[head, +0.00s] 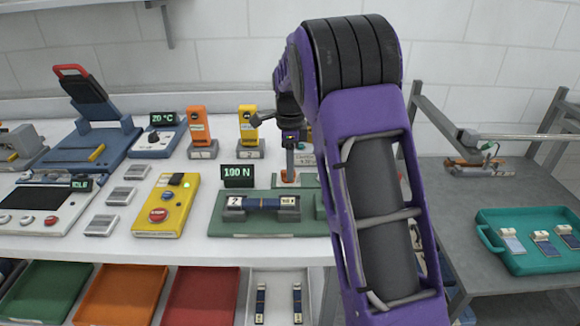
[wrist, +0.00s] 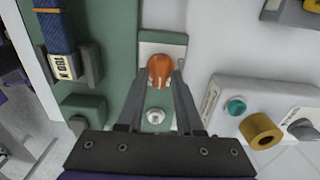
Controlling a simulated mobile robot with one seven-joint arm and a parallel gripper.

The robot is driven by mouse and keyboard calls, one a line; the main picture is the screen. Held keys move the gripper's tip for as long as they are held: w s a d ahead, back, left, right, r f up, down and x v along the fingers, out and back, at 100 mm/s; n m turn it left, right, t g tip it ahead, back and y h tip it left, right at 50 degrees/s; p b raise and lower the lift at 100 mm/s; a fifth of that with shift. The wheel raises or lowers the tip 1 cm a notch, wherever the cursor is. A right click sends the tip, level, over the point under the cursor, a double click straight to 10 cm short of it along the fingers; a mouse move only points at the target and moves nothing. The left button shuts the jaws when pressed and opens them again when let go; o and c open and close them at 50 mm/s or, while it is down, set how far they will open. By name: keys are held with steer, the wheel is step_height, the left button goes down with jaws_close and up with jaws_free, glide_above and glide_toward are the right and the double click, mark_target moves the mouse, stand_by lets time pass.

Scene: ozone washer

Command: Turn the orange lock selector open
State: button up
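The orange lock selector (wrist: 160,70) is a round knob on a pale plate at the edge of the green fixture (wrist: 118,60). In the head view the selector (head: 289,177) is a small orange spot right below my gripper (head: 290,170). In the wrist view my gripper (wrist: 161,78) has its two fingers apart, with the tips at the left and right sides of the knob. I cannot tell whether they touch it. A silver round button (wrist: 155,116) shows between the fingers, below the knob.
A blue-strapped part lies in a grey holder (wrist: 90,62) on the fixture. A white box with a teal button (wrist: 236,106) and a brass cylinder (wrist: 260,131) stands to the right. In the head view, a 100 N display (head: 238,176) and yellow control box (head: 166,205) stand left.

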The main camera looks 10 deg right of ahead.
jaws_close()
steer(key=shift+r, duration=0.1)
steer(key=n+p, duration=0.2)
steer(key=n, duration=0.1)
steer(key=shift+r, duration=0.1)
steer(key=n+p, duration=0.2)
steer(key=n, duration=0.2)
steer(key=shift+w, duration=0.15)
steer(key=n+p, duration=0.1)
steer(key=n, duration=0.4)
steer(key=shift+w+a+n, duration=0.1)
steer(key=shift+n, duration=0.3)
steer(key=shift+a+n+p, duration=0.1)
steer(key=shift+n+p, duration=0.55)
steer(key=shift+n, duration=1.95)
